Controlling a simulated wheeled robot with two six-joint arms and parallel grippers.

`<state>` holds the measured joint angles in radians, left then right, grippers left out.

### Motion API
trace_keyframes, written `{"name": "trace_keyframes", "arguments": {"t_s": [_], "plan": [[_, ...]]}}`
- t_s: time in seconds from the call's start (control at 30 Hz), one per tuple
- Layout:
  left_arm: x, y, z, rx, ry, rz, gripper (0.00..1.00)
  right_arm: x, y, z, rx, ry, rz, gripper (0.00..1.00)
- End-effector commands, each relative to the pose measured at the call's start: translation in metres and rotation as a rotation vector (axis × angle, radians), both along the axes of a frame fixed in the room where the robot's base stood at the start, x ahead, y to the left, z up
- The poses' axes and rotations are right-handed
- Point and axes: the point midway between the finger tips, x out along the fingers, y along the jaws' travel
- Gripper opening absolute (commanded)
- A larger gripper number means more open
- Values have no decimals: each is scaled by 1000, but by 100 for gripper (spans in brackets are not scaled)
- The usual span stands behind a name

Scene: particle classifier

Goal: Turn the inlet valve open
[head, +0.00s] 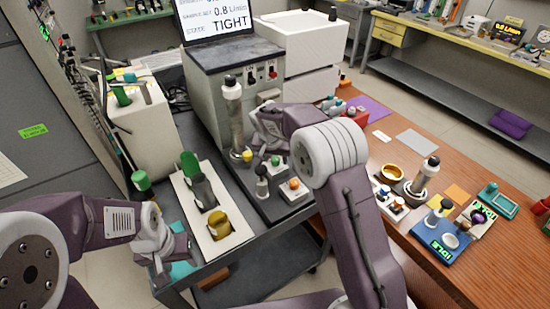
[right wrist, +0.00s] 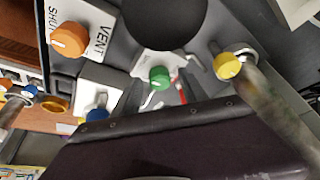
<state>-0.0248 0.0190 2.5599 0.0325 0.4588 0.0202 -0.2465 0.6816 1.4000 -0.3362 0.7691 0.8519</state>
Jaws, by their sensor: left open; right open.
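No label naming the inlet valve is legible. On the dark bench plate, a green knob (head: 275,160) stands between a yellow knob (head: 247,156) and an orange knob (head: 294,183). In the right wrist view the green knob (right wrist: 159,77) is central, the yellow knob (right wrist: 228,65) is at right, and the orange knob (right wrist: 70,38) sits on a plate marked VENT and SHUT. A blue knob (right wrist: 97,115) is partly covered. My right gripper (head: 264,130) is open and empty just behind the green knob. My left gripper (head: 160,262) is open at lower left, away from the knobs.
A tall metal cylinder (head: 233,120) stands close left of my right gripper. A screen (head: 218,20) reads TIGHT. A white tray (head: 205,236) holds green, grey and yellow items. The wooden bench (head: 368,155) at right carries several small devices.

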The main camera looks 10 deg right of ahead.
Motion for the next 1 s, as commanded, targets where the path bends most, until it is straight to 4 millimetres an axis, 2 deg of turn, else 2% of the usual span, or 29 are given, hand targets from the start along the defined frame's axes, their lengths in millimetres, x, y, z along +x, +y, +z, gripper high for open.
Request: {"name": "trace_keyframes", "arguments": {"t_s": [0.17,0.2,0.37,0.4,0.73,1.0], "plan": [[0,0,0,0,0,0,51,0,0,0,0,0,0,51],[0,0,0,0,0,0,51,0,0,0,0,0,0,48],[0,0,0,0,0,0,51,0,0,0,0,0,0,3],[0,0,0,0,0,0,51,0,0,0,0,0,0,0],[0,0,5,0,0,0,51,0,-1,2,0,-1,47,0],[0,0,22,0,0,0,51,-1,-2,4,0,1,227,0]]}}
